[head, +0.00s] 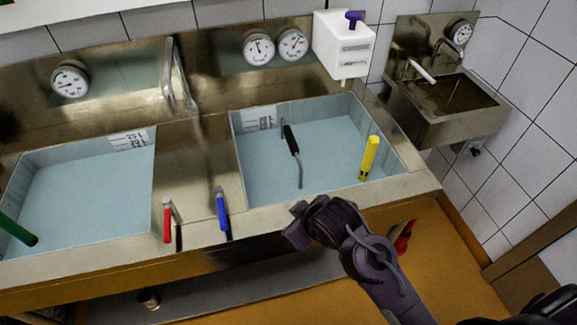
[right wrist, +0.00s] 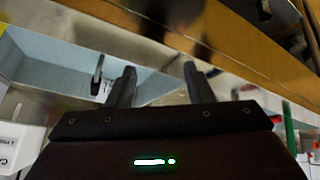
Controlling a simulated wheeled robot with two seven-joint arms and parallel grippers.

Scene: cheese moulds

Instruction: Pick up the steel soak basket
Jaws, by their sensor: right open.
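I cannot make out a steel basket body. In the head view a black handle (head: 291,139) on a bent steel rod stands up from the pale blue liquid in the right basin (head: 262,200); whether it belongs to the soak basket I cannot tell. A dark upright handle also shows in the right wrist view (right wrist: 97,76), left of the fingers. My right gripper (head: 298,232) is over the basin's front edge, near and below the handle in the picture. Its fingers (right wrist: 160,84) are apart with nothing between them. My left gripper is not in view.
A yellow cylinder (head: 369,158) stands in the right basin. Red (head: 167,222) and blue (head: 222,210) handles sit on the front rim between the basins. A green rod (head: 18,230) is in the left basin. A tap (head: 175,80) and white dispenser (head: 343,45) are behind.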

